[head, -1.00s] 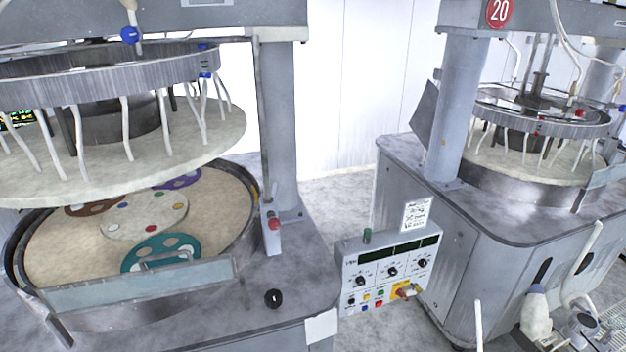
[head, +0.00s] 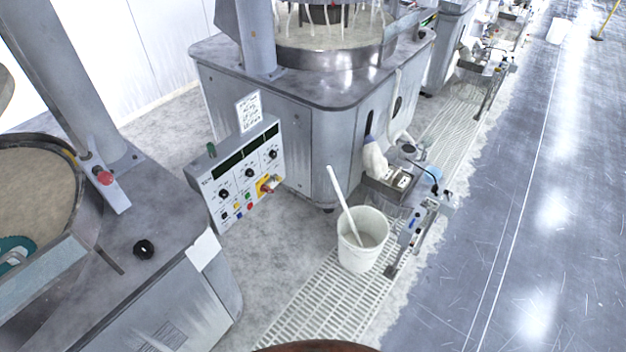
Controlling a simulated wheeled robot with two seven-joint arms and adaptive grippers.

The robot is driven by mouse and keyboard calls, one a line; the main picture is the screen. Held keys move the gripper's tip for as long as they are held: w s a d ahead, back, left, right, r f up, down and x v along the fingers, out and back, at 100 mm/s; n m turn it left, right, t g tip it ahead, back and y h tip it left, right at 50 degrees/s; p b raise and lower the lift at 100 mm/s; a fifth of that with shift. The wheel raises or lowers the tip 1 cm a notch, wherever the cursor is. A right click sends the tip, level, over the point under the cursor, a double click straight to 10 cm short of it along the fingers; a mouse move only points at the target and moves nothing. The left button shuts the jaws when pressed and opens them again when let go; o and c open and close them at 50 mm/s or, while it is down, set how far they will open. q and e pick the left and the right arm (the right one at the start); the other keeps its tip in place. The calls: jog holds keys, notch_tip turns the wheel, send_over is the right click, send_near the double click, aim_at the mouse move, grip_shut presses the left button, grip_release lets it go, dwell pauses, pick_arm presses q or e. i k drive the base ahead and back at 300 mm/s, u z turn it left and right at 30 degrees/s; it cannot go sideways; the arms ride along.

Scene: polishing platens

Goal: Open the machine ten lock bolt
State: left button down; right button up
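A polishing machine (head: 110,240) fills the left side of the head view. A small upright grey fitting with a red knob (head: 105,178) stands at the foot of its grey column, beside the round platen (head: 35,185). I cannot tell whether this fitting is the lock bolt, or whether its state is open or shut. A round black knob (head: 144,249) sits on the machine's top. No number ten shows. Neither of my grippers is in view.
A control panel (head: 243,178) with dials and buttons stands between this machine and a second machine (head: 300,110) behind. A white bucket (head: 361,256) holding a stick stands on floor grating (head: 310,308).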

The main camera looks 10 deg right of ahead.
aim_at(278, 178)
jog(key=z, duration=0.55)
jog(key=i, duration=1.5)
jog(key=u, duration=0.75)
